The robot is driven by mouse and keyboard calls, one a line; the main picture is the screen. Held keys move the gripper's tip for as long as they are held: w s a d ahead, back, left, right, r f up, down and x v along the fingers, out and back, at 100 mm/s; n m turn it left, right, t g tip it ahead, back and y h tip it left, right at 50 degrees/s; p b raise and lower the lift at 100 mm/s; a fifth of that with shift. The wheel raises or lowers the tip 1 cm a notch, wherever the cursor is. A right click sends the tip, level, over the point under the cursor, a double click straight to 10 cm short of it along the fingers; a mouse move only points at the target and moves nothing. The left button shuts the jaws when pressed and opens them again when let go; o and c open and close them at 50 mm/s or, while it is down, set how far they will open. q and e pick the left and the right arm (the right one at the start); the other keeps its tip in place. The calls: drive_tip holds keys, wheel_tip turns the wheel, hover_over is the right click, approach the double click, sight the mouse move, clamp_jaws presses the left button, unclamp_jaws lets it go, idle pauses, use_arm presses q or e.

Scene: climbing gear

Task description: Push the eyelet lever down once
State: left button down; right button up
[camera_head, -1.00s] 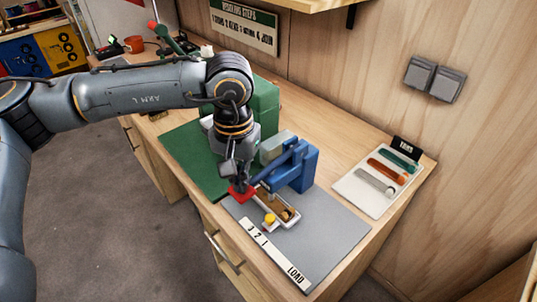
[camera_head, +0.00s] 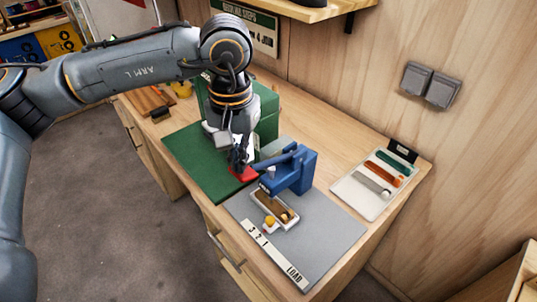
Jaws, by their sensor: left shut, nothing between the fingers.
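The blue eyelet press (camera_head: 299,171) stands on the grey mat, its lever arm reaching left to a red pad (camera_head: 243,174). The lever looks raised, with the pale head of the press showing over a small tray (camera_head: 276,208) that holds a brown strip. My left gripper (camera_head: 240,165) is shut and empty, pointing down just above the red pad. I cannot tell whether its tips touch the pad. My right gripper is not in view.
A green mat (camera_head: 190,165) and a green machine (camera_head: 266,110) lie behind and left of the press. A board of coloured strips (camera_head: 350,191) is at the right. The grey mat (camera_head: 325,235) is clear toward the front right.

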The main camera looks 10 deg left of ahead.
use_arm(q)
drive_tip(key=shift+r+p, duration=1.1)
drive_tip(key=shift+r, duration=1.4)
